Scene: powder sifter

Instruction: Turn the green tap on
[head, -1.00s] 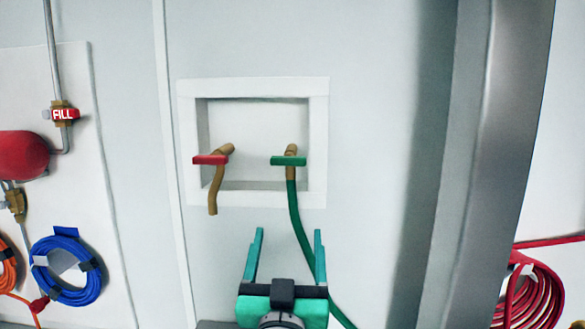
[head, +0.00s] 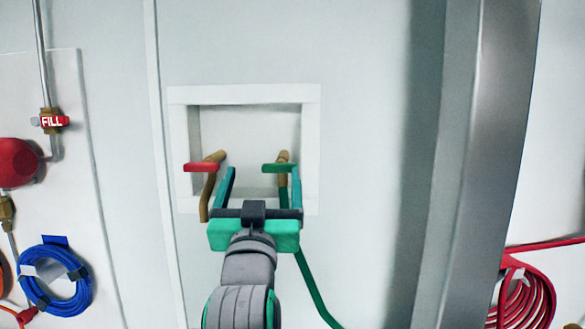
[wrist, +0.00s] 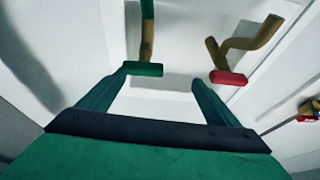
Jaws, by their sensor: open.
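The green tap handle (head: 279,168) is a flat bar lying level on a brass tap in a white wall recess. In the wrist view the green handle (wrist: 143,69) shows at the top, and a green hose runs from its tap. My gripper (head: 264,173) is open and empty, with teal fingers pointing at the recess. The handle appears in line with the gap between the fingertips, closer to the right finger in the head view. In the wrist view my gripper (wrist: 161,82) has its left fingertip by the handle's end; I cannot tell if they touch.
A red-handled tap (head: 201,167) is left of the green one, close to my left finger. The recess frame (head: 245,95) surrounds both taps. A blue hose coil (head: 57,283) and red FILL valve (head: 55,121) are at left, a metal post (head: 480,160) at right.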

